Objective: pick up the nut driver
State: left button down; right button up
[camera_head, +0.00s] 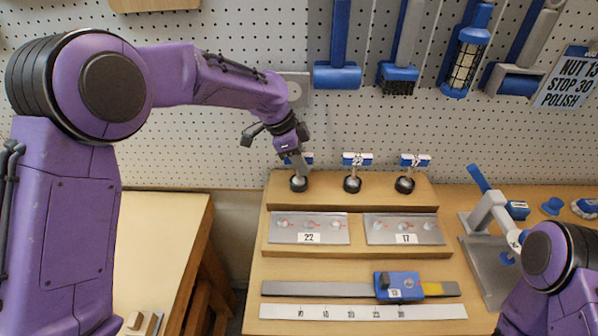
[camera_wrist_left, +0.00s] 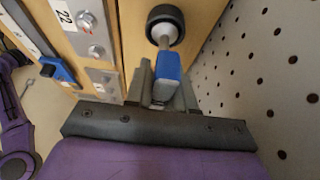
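Three nut drivers with blue-and-white T-handles and round black ends stand in a row on the wooden step: a left one (camera_head: 299,184), a middle one (camera_head: 352,184) marked 22, and a right one (camera_head: 405,185) marked 17. My left gripper (camera_head: 294,158) is at the left driver's handle and hides its label. In the left wrist view my left gripper's fingers (camera_wrist_left: 165,92) lie either side of the blue handle (camera_wrist_left: 169,66), very close to it; whether they press on it I cannot tell. The black end (camera_wrist_left: 165,25) is beyond. My right gripper is out of view.
Metal plates marked 22 (camera_head: 308,228) and 17 (camera_head: 404,228) lie on the lower step. A blue caliper-like gauge (camera_head: 398,286) and white ruler (camera_head: 363,312) are in front. Blue tools hang on the pegboard (camera_head: 200,110) close behind. A clamp (camera_head: 492,212) stands right.

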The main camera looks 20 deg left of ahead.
pick_arm(q)
jog(key=shift+r, duration=0.1)
notch_tip(320, 180, up, 3)
jog(key=shift+a+r+b, duration=0.15)
jog(key=shift+r+b, duration=0.05)
jog(key=shift+b, duration=0.35)
jog(key=s+a+b, duration=0.1)
jog(key=s+a, duration=0.1)
jog(key=a, duration=0.6)
jog(key=s+a+b, duration=0.2)
jog(key=s+a, duration=0.1)
jog(key=a, duration=0.6)
